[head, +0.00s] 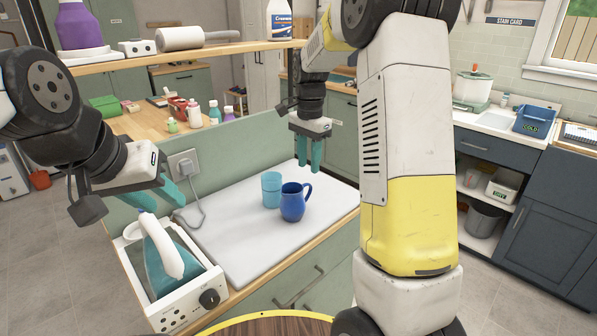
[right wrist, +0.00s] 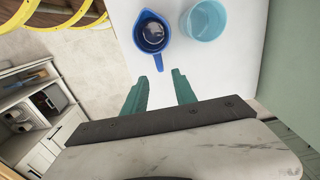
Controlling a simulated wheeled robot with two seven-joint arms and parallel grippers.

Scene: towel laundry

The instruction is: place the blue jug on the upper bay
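The blue jug (head: 293,203) stands upright on the white board (head: 235,248), its handle to the right. In the right wrist view the jug (right wrist: 151,34) is seen from above, with its dark inside showing. My right gripper (head: 309,156) is open and empty, above and behind the jug; in the right wrist view its teal fingers (right wrist: 160,90) are apart, short of the jug. My left gripper (head: 160,196) is open and empty at the left, above the iron. A wooden upper shelf (head: 150,58) crosses the top left; I take it as the upper bay.
A light blue cup (head: 271,189) stands beside the jug and also shows in the right wrist view (right wrist: 206,20). A teal and white iron (head: 166,258) sits in a white unit at the front left. The shelf holds a purple bottle (head: 80,26), a roller (head: 180,38) and a white bottle (head: 279,19).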

